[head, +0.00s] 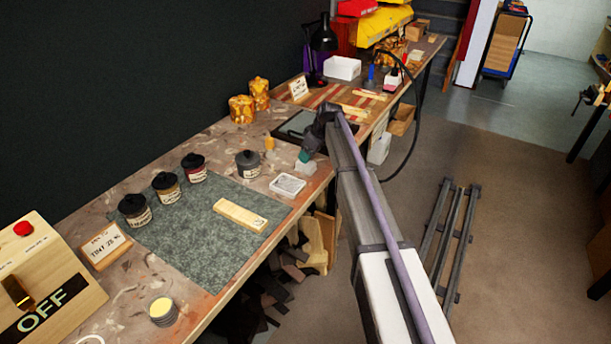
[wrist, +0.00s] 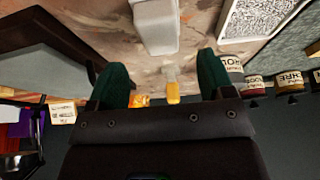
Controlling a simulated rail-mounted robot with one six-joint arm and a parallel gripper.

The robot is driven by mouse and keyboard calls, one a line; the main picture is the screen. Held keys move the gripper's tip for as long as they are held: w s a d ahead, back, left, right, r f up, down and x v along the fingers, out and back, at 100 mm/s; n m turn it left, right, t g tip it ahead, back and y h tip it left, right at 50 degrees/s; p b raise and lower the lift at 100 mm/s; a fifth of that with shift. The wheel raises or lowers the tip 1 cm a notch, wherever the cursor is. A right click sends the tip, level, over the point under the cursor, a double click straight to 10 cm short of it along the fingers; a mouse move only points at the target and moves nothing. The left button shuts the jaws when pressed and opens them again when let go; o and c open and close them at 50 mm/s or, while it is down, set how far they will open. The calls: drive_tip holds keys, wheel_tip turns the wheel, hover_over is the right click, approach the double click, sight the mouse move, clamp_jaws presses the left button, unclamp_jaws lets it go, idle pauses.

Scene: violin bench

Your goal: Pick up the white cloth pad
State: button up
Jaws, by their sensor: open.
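The white cloth pad (head: 306,167) appears as a small pale block on the bench near its front edge. It also shows in the wrist view (wrist: 157,25) at the top, as a rounded white block. My gripper (head: 305,156) is just above and behind the pad in the head view and hides part of it. In the wrist view my gripper (wrist: 161,72) has its two green fingers wide apart with nothing held between them. The pad lies beyond the fingertips, roughly in line with the gap. I cannot tell whether a finger touches it.
A shallow white tray (head: 287,186) is near the pad. A green-grey mat (head: 190,234) holds a wooden block (head: 240,216). A dark framed panel (head: 293,124) lies beyond my gripper.

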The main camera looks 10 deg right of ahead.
sight(306, 166)
drive_tip(key=shift+a+f, duration=0.15)
drive_tip(key=shift+f, duration=0.25)
drive_tip(key=b+x, duration=0.4)
drive_tip(key=shift+f, duration=0.45)
drive_tip(key=shift+f+b, duration=0.25)
drive_tip(key=shift+b, duration=0.25)
drive_tip(key=shift+r, duration=0.25)
drive_tip(key=c, duration=0.9)
